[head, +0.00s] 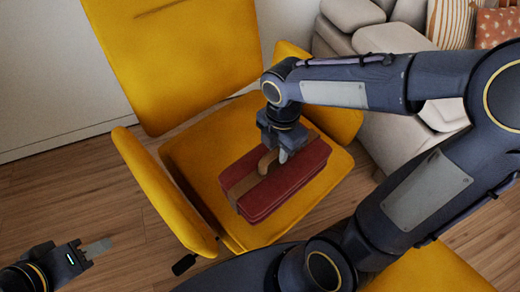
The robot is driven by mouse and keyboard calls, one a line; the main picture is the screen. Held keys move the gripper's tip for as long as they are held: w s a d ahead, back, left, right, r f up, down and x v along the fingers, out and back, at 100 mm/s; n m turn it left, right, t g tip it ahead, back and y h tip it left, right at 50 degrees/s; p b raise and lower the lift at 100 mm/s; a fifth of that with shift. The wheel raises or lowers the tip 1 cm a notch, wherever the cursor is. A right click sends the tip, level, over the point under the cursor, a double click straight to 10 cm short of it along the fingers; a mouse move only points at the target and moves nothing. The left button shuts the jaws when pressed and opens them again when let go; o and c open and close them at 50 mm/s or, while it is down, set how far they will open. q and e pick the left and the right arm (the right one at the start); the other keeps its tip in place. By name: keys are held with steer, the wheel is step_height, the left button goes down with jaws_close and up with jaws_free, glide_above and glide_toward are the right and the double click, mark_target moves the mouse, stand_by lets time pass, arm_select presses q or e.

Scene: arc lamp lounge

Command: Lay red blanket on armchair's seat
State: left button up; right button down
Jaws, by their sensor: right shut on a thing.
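The red blanket (288,189) is a folded bundle with a brown strap and handle (267,163). It is over the yellow armchair's seat (190,158) and appears to rest on it, slightly angled. My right gripper (283,156) comes down from above and is shut on the strap handle. The gripper and wrist hide part of the blanket's top. My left gripper (97,247) is low at the left, over the floor, away from the armchair. Its fingers show only side-on, so its opening is unclear.
The armchair has a tall backrest (180,50) and a left armrest (165,195). A light grey sofa (390,45) with patterned cushions (497,25) stands at the right. Another yellow piece (440,272) shows at the bottom right. Wooden floor (60,200) is clear at the left.

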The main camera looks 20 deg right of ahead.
steer(key=w+f, duration=0.1)
steer(key=w, duration=0.1)
steer(key=w+f+b, duration=0.1)
steer(key=w, duration=0.1)
steer(key=w+f, duration=0.1)
steer(key=w, duration=0.2)
steer(key=shift+a+f+b, duration=0.15)
steer(key=shift+b, duration=0.2)
steer(key=w+f+b, duration=0.3)
steer(key=w+f, duration=0.2)
steer(key=f, duration=0.4)
steer(key=shift+w, duration=0.25)
steer(key=shift+a, duration=0.1)
steer(key=shift+f, duration=0.15)
steer(key=c, duration=1.3)
jaws_free()
